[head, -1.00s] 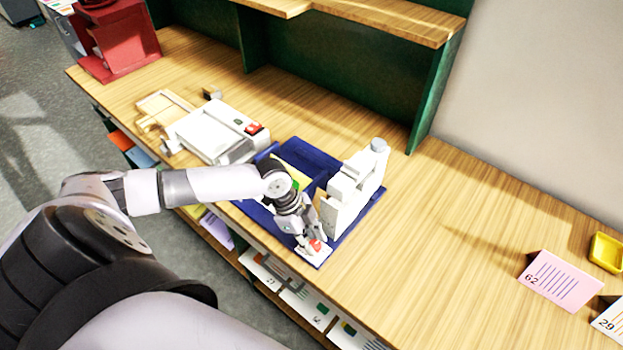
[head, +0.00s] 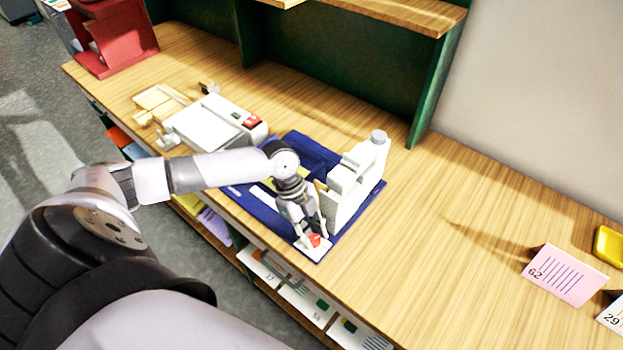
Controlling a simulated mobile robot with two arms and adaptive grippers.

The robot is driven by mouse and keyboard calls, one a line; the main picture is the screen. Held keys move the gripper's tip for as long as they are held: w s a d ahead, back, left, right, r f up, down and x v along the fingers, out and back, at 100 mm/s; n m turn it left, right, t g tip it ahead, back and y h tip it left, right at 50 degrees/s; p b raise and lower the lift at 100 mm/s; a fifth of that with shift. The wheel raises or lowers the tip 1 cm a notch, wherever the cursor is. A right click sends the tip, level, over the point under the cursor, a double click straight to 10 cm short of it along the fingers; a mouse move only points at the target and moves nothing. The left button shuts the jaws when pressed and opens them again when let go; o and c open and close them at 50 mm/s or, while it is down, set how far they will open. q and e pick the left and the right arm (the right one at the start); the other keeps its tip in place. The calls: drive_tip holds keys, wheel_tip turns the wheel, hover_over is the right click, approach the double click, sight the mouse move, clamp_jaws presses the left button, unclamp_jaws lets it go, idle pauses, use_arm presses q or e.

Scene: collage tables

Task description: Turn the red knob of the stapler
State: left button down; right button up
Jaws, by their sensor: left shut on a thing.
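The stapler (head: 352,185) is a white upright machine with a grey cap on top. It stands on a blue mat (head: 368,203) on the wooden table. A small red knob (head: 315,240) sits on a white plate (head: 313,251) at the mat's front corner, in front of the stapler. My left gripper (head: 312,237) reaches down from the left and is shut on the red knob. Its fingers partly cover the knob. My right gripper is not in view.
Left of the mat is a white machine (head: 208,128) with a red switch, beside a small wooden frame (head: 160,102). A red stand (head: 125,40) is at the far left. Green shelving (head: 330,75) rises behind. Number cards (head: 564,275) and a yellow tray (head: 610,245) lie right. The table between is clear.

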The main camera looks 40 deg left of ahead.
use_arm(q)
drive_tip(key=c, duration=1.3)
unclamp_jaws()
drive_tip(key=v, duration=1.2)
